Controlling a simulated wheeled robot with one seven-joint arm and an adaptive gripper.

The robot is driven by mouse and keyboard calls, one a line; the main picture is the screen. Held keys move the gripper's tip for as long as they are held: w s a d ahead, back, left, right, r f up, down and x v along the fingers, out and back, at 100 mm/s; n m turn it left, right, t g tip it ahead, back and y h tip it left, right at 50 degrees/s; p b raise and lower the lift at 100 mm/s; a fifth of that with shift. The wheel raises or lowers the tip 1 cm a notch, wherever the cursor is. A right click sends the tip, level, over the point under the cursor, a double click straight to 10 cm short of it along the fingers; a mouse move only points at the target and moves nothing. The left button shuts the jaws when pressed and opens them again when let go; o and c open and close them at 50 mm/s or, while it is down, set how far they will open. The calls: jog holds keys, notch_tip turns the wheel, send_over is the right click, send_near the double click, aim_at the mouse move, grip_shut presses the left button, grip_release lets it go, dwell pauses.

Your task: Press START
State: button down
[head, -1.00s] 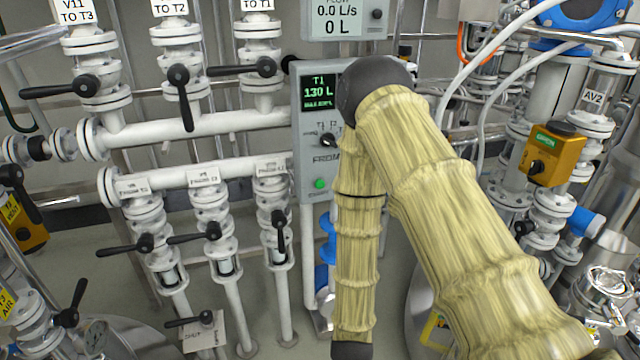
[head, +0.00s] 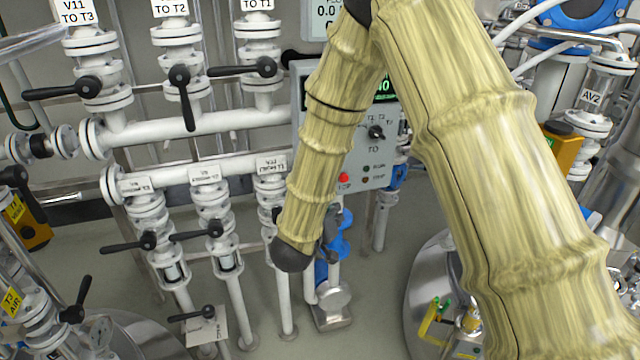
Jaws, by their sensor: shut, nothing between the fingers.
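The grey control panel (head: 374,155) stands in the middle of the head view, partly hidden behind my arm. The START button is not visible; the panel's left part, where a green button showed earlier, is covered by my forearm. A red button (head: 344,177) labelled STOP shows just right of the forearm. A dark selector knob (head: 376,132) sits above it. My gripper (head: 334,212) shows as a small dark shape beside the wrist end of my arm, below the panel. It is shut and empty. I cannot tell whether it touches anything.
White pipes with black-handled valves (head: 255,67) fill the left side. A blue pump (head: 338,243) stands below the panel, close to the gripper. A steel vessel (head: 425,285) and an orange box (head: 563,150) are at the right. Grey floor shows below the panel.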

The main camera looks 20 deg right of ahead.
jog(key=shift+w, duration=0.1)
jog(key=w, duration=0.8)
jog(key=shift+w+a, duration=0.15)
jog(key=shift+w, duration=0.15)
jog(key=shift+w+p, duration=0.3)
jog(key=shift+w, duration=0.65)
dwell(2.5)
jog(key=shift+s, duration=0.2)
jog(key=shift+s+p, duration=0.3)
jog(key=shift+s, duration=0.45)
jog(key=s+p, duration=0.1)
jog(key=s, duration=0.4)
dwell(0.5)
